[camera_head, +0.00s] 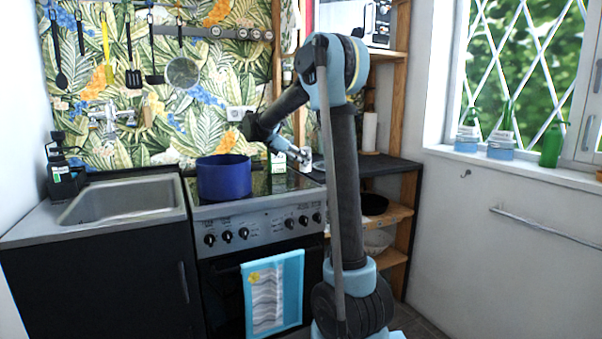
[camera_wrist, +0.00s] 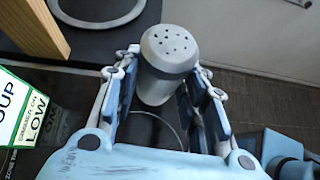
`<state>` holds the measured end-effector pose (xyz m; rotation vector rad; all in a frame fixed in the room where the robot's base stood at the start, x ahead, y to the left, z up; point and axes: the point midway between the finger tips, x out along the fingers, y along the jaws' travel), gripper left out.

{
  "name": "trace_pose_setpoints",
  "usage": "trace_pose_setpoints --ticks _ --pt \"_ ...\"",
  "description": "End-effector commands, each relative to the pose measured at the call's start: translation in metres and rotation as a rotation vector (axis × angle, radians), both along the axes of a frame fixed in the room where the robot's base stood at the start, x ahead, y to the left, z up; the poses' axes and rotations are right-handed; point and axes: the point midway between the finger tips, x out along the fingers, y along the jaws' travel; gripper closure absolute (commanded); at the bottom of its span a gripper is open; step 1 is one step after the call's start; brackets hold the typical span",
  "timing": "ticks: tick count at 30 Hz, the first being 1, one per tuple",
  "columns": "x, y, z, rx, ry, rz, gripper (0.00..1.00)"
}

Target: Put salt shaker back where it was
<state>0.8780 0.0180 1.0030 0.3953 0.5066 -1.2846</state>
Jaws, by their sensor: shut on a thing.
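The salt shaker (camera_wrist: 170,50) is a grey cylinder with several holes in its top. In the wrist view it stands between the two fingers of my gripper (camera_wrist: 165,78), which are shut on it from both sides. The shaker's lower part is partly hidden by the fingers. In the head view my gripper (camera_head: 303,157) is small, at the right rear of the stove, near the dark counter (camera_head: 392,168). I cannot tell there whether the shaker touches a surface.
A soup carton (camera_head: 278,162) stands on the stove, close left of my gripper; it also shows in the wrist view (camera_wrist: 18,115). A blue pot (camera_head: 224,180) stands further left. A wooden post (camera_wrist: 35,28) and a round ring (camera_wrist: 97,22) are beyond the gripper. Paper towel (camera_head: 369,132) stands on the counter.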

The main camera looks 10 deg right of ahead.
Motion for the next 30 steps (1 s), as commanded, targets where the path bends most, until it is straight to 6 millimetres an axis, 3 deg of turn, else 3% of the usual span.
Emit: trace_pose_setpoints --ticks 5,12,19,20,22,30 --pt "0.000 0.000 -0.010 0.000 0.000 0.000 1.00" --pt "0.000 0.000 -0.041 0.000 0.000 0.000 1.00" --pt "0.000 0.000 -0.045 0.000 0.000 0.000 1.00" --pt "0.000 0.000 -0.045 0.000 0.000 0.000 0.59" --pt "0.000 0.000 -0.045 0.000 0.000 0.000 0.43" --pt "0.000 0.000 -0.045 0.000 0.000 0.000 0.41"
